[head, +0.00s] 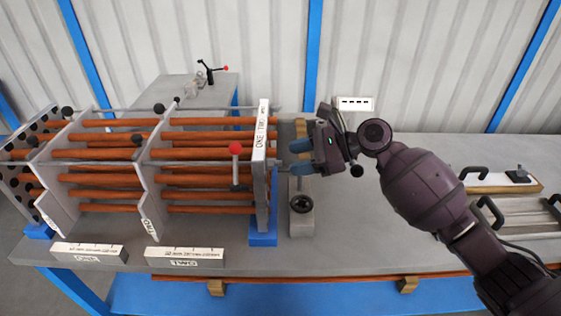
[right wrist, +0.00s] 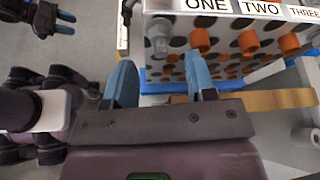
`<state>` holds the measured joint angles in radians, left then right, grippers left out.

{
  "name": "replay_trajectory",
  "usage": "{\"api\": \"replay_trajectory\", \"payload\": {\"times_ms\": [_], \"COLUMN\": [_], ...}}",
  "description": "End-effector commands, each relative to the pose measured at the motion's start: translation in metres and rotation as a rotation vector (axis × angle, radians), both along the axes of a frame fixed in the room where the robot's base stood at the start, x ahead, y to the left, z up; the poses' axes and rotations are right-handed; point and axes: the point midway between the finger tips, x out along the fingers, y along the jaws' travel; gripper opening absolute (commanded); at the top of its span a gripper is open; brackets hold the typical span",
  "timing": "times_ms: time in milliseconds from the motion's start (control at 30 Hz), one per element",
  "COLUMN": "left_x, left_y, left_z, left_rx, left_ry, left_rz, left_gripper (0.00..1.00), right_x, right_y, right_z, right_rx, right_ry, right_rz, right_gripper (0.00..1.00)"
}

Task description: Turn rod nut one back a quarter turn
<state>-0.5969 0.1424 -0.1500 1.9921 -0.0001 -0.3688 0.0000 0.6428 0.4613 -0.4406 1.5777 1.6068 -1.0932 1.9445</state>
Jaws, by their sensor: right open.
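The end plate (head: 261,150) of the tube bundle carries the labels ONE and TWO in the head view. In the right wrist view the plate (right wrist: 215,25) shows ONE, TWO and THREE along its top. A grey, translucent-looking rod end, seemingly rod nut one (right wrist: 158,38), sticks out below the label ONE. My right gripper (head: 297,157) is open beside the plate, fingers pointing at it. In the right wrist view its blue fingertips (right wrist: 158,62) stand either side of the nut's line, with a gap before the nut; contact is not visible. A dark gripper with blue tips, seemingly my left (right wrist: 50,22), shows at upper left.
Copper tubes (head: 205,136) run through upright baffle plates (head: 150,190). A red-knobbed lever (head: 235,160) stands near the end plate. A grey block with a dark round part (head: 301,215) sits below my right gripper. White ONE and TWO blocks (head: 185,256) lie in front.

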Motion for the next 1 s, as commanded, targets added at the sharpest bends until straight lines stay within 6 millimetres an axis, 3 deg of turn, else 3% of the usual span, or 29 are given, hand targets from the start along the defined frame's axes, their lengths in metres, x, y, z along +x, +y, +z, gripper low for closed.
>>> {"api": "replay_trajectory", "payload": {"times_ms": [300,700,767,1000], "left_x": [-0.006,-0.006,-0.005,-0.002], "left_y": [0.001,0.001,0.001,0.0], "left_z": [-0.006,-0.007,-0.006,-0.005], "left_rx": [0.0,0.0,0.0,0.0], "left_ry": [0.014,0.014,0.013,0.007], "left_rz": [0.003,0.003,0.002,0.001], "left_gripper": [0.43,0.43,0.43,0.43], "right_x": [0.004,0.004,0.004,0.004], "right_y": [0.037,0.043,0.043,0.043], "right_z": [-0.015,-0.017,-0.017,-0.017], "right_rx": [0.0,0.0,0.0,0.0], "right_ry": [-0.001,-0.001,-0.001,-0.001], "right_rz": [0.0,0.0,-0.001,-0.001], "right_gripper": [0.51,0.51,0.45,0.08]}}
